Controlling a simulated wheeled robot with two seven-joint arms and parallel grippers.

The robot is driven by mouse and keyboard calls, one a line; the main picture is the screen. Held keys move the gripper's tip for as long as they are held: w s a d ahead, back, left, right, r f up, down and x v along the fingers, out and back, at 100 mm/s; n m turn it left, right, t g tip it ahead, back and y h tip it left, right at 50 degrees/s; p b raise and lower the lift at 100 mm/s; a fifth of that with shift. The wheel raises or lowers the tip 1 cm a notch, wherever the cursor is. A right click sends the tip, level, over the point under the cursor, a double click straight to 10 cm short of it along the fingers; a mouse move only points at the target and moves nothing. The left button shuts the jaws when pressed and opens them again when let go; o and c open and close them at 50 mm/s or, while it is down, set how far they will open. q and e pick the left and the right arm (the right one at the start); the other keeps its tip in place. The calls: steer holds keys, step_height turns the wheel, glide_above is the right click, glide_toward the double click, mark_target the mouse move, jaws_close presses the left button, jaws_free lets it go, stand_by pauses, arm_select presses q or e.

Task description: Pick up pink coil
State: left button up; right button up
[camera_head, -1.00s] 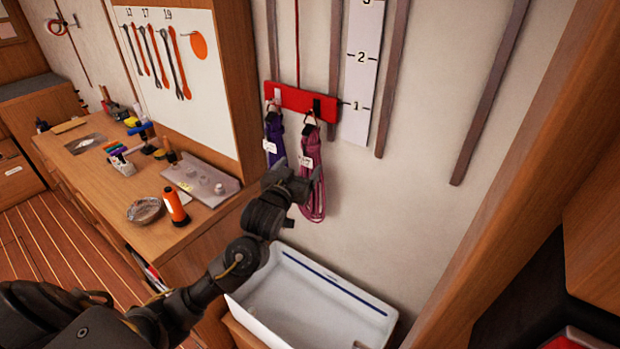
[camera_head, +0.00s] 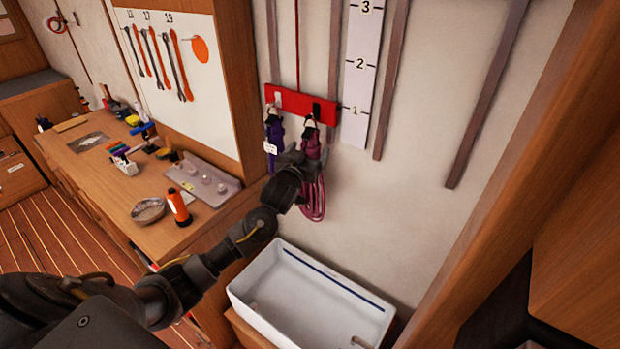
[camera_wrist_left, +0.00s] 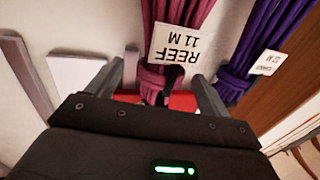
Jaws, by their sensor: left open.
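The pink coil (camera_head: 315,196) hangs from the right hook of a red hook board (camera_head: 286,101) on the wall. My left gripper (camera_head: 303,158) is in front of its upper part and hides some of it. In the left wrist view, the pink coil (camera_wrist_left: 176,30) lies between the two open fingers (camera_wrist_left: 160,88), with a white tag (camera_wrist_left: 180,46) reading REEF 11 M. The fingers stand either side of its gathered neck; I cannot tell whether they touch it. A purple coil (camera_head: 274,134) hangs on the left hook, and it also shows in the left wrist view (camera_wrist_left: 262,45). My right gripper is not in view.
A white bin (camera_head: 305,300) stands below the coils.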

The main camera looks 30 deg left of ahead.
arm_select(q)
steer(key=shift+w+a+p, duration=0.15)
steer(key=shift+w+p, duration=0.05)
steer(key=shift+w, duration=0.55)
steer(key=shift+w+a+p, duration=0.1)
steer(key=shift+w+p, duration=0.05)
steer(key=shift+w, duration=0.6)
jaws_close()
steer(key=shift+r, duration=0.1)
